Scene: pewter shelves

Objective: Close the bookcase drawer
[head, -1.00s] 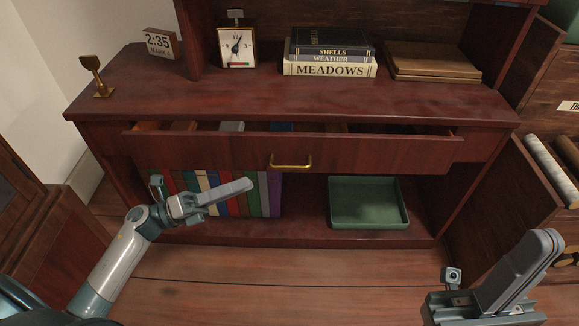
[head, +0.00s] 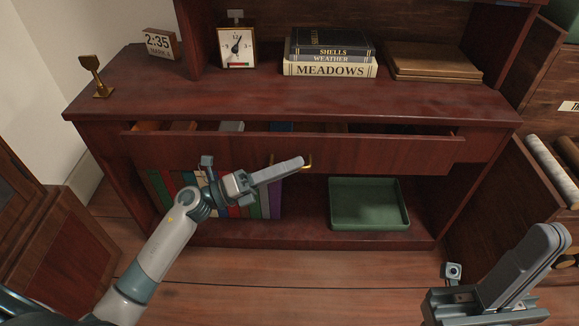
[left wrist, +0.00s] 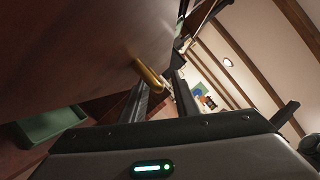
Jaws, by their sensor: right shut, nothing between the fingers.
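The bookcase drawer (head: 215,153) is pulled partly out under the bookcase top, and its inside shows behind its front edge. Its brass handle (head: 309,164) is at the middle of the front and is partly hidden by my left gripper (head: 299,163). In the left wrist view the handle (left wrist: 148,77) is just beyond the fingertips of my left gripper (left wrist: 161,80). The two fingers are apart with nothing between them. I cannot tell whether a finger touches the handle. My right gripper (head: 551,234) is shut and empty at the lower right, away from the drawer.
On the bookcase top (head: 240,97) are a brass stand (head: 95,75), a clock (head: 236,47), stacked books (head: 330,68) and a wooden box (head: 432,62). Below the drawer are upright books (head: 264,195) and a green tray (head: 368,225). Rolls (head: 550,170) lie in a right-hand cabinet.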

